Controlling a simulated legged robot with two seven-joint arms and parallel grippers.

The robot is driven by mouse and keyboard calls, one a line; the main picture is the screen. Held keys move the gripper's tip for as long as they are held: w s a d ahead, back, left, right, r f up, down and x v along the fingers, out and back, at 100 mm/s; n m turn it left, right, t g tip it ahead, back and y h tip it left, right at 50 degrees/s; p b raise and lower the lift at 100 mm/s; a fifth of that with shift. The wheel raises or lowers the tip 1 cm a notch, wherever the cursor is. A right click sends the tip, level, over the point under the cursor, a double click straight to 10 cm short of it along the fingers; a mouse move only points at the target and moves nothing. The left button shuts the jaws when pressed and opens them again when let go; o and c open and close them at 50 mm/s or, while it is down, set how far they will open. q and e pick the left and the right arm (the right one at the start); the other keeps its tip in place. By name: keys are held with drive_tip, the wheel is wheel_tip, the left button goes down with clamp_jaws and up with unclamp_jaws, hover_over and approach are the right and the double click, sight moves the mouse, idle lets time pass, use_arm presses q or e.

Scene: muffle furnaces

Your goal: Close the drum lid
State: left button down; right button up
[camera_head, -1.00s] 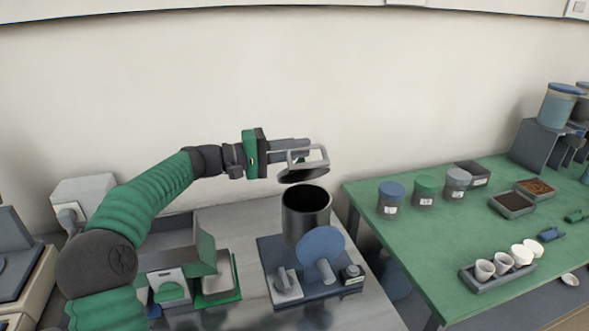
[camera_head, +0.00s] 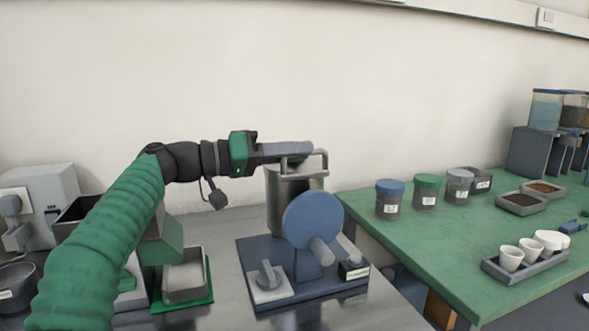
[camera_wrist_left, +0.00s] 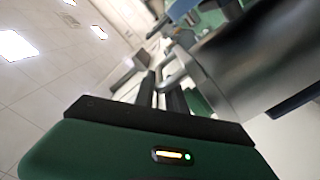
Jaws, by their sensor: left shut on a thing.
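The drum (camera_head: 287,200) is a grey metal cylinder standing on a dark blue base plate (camera_head: 338,290), behind a blue disc (camera_head: 313,219) with a peg. The lid (camera_head: 297,170) is at the drum's top, its handle (camera_head: 325,160) rising above it. I cannot tell whether it is fully seated. My left gripper (camera_head: 304,151) is shut on the lid's handle, directly above the drum. In the left wrist view, the fingers (camera_wrist_left: 165,93) are partly visible beside a large blurred metal surface. My right gripper is not in view.
A green table (camera_head: 440,235) at right holds several capped jars, trays and white cups. A grey tray (camera_head: 185,280) on a green base stands left of the drum.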

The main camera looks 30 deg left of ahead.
use_arm(q)
drive_tip(key=shift+s+d+f+m+b, duration=0.15)
drive_tip(key=shift+f+m+b, duration=0.15)
drive_tip(key=shift+f+b, duration=0.3)
drive_tip(key=shift+f, duration=0.1)
drive_tip(key=c, duration=1.6)
unclamp_jaws()
drive_tip(key=shift+o, duration=0.6)
drive_tip(key=shift+s+d+r, duration=0.15)
drive_tip(key=shift+d+r, duration=0.05)
drive_tip(key=shift+a, duration=0.15)
